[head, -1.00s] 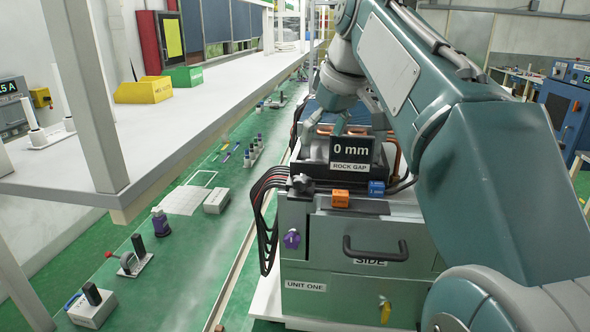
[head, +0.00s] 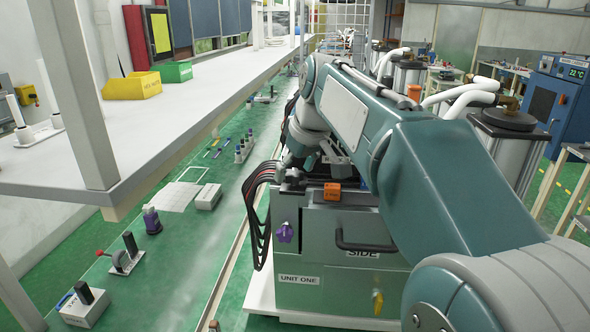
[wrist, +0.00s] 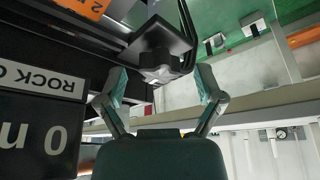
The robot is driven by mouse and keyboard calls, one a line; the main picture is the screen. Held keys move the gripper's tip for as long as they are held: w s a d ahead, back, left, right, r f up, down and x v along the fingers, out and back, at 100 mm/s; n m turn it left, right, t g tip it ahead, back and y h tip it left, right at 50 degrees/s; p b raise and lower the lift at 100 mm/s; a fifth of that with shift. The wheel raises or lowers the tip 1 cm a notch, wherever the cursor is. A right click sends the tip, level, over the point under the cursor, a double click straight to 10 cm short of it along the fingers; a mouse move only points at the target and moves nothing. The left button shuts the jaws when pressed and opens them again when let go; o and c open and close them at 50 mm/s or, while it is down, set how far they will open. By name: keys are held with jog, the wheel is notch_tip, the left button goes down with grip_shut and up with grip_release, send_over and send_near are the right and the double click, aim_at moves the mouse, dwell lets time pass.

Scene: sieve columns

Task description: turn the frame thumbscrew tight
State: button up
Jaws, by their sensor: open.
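A dark star-shaped knob, which looks like the frame thumbscrew (wrist: 161,58), shows in the wrist view on a dark square block. My gripper (wrist: 161,72) is open, with one teal-padded finger on each side of the knob. I cannot tell whether either finger touches it. In the head view my gripper (head: 308,160) is over the left top corner of the grey unit (head: 340,280), and the thumbscrew is hard to make out there. The rock gap display (wrist: 40,130) is upside down in the wrist view, its reading only partly in frame.
An orange block (head: 333,192) sits on the unit's top front edge, close to my gripper. A purple knob (head: 285,232), a black handle (head: 370,243) and a yellow valve (head: 377,301) are on its front. Black cables (head: 259,205) hang at its left side.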

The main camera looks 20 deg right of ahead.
jog(key=c, duration=1.1)
jog(key=shift+c, duration=0.2)
jog(key=shift+f+m+h, duration=0.1)
jog(key=shift+m+h, duration=0.5)
jog(key=shift+m, duration=0.9)
jog(key=o, duration=1.1)
jog(key=shift+o, duration=0.2)
jog(key=shift+r, duration=0.2)
